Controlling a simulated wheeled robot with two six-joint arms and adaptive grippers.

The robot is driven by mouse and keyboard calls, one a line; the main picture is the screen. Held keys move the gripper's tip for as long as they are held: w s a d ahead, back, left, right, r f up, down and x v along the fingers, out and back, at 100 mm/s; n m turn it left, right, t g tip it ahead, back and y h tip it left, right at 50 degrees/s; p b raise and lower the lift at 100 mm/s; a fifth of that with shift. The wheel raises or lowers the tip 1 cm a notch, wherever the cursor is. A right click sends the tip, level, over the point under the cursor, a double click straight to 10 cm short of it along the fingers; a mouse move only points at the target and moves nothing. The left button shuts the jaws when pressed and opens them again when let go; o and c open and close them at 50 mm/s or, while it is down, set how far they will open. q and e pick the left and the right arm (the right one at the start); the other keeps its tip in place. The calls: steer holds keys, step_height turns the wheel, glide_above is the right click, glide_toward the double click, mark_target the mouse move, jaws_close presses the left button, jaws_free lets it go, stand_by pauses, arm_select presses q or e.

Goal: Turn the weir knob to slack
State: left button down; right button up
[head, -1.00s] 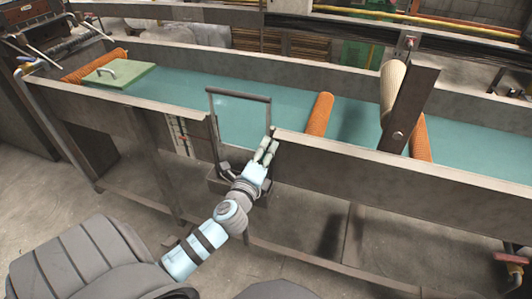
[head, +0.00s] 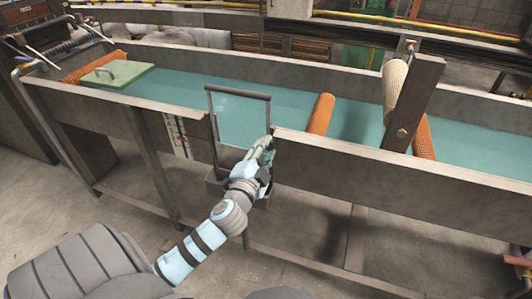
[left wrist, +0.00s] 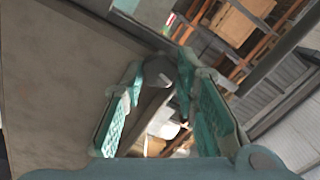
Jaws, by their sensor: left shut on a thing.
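The weir gate's upright metal frame (head: 238,90) stands in a gap in the channel's near wall, with clear glass-like space inside it. My left gripper (head: 265,150) is at the lower right post of this frame, in front of the wall's edge. In the left wrist view, the left gripper's green-padded fingers (left wrist: 158,100) are on either side of a dark grey knob (left wrist: 157,72), which I take to be the weir knob, and are shut on it. In the head view the gripper hides the knob. My right gripper is not in view.
The channel's near wall (head: 400,170) runs right of the gripper. A striped scale (head: 177,135) is on the front, left of the frame. Open floor lies in front.

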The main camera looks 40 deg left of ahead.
arm_select(q)
steer(key=shift+f+n+b, duration=0.15)
steer(key=shift+n+b, duration=0.15)
steer(key=shift+n, duration=1)
steer(key=c, duration=1.3)
jaws_free()
steer(key=v, duration=1.2)
